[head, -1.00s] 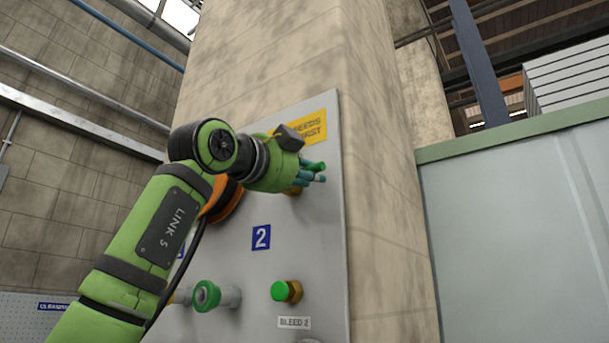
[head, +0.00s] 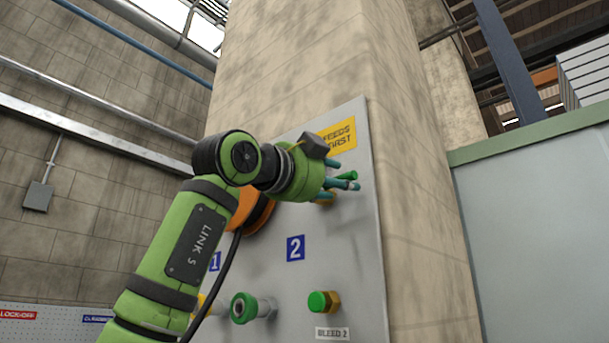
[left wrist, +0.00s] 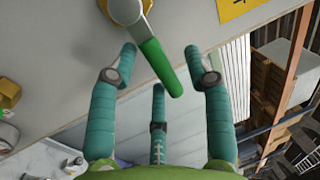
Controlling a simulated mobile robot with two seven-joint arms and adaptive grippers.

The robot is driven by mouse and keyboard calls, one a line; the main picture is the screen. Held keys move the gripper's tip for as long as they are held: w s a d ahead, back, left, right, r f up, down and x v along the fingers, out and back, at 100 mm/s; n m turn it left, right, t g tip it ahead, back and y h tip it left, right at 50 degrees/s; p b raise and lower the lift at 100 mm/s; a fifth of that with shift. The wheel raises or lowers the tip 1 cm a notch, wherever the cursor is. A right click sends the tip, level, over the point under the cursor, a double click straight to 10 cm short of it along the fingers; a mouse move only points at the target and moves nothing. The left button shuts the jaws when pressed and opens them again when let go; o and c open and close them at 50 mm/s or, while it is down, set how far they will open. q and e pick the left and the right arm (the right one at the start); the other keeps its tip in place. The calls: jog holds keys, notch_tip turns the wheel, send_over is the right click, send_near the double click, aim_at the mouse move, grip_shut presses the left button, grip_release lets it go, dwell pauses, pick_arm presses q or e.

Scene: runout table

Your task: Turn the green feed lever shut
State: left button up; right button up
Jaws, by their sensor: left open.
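The green feed lever (left wrist: 160,66) hangs from a pale valve body (left wrist: 125,8) on the grey panel (left wrist: 60,60) in the left wrist view. In the head view the lever (head: 347,175) is a small green bar at the panel's right side, partly hidden by my fingers. My left gripper (head: 342,178) is open, with teal fingers spread around the lever. In the left wrist view my left gripper (left wrist: 160,60) has a finger on either side of the lever and a third below, with gaps visible between lever and fingers. My right gripper is not in view.
The panel (head: 345,260) carries a yellow sign (head: 338,136), an orange round part (head: 255,213), blue number plates, a green-ended fitting (head: 245,307) and a green-capped brass bleed (head: 322,302). A concrete column (head: 300,60) stands behind it. A grey wall (head: 530,220) is at the right.

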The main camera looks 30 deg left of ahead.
pick_arm(q)
jog(key=v, duration=1)
jog(key=shift+s, duration=0.2)
jog(key=shift+f, duration=0.1)
